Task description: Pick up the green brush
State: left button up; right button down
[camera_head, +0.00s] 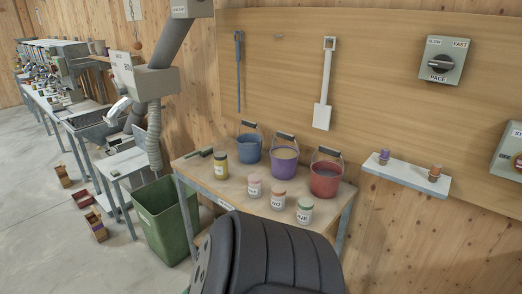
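A small dark green object (200,153), which looks like the green brush, lies at the back left of the wooden table (236,190). It is left of the yellow jar (220,165), and nothing is touching it from above. It is too small to make out bristles or handle clearly. Neither my left nor my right gripper is recognisable in this view.
Blue (249,150), purple (284,160) and red (325,179) buckets stand along the table's back. Several lidded jars (278,199) stand in front. A green bin (166,222) stands left of the table. A large black rounded shape (272,256) blocks the bottom middle.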

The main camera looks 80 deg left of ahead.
aim_at(204, 152)
jog(key=u, duration=3.25)
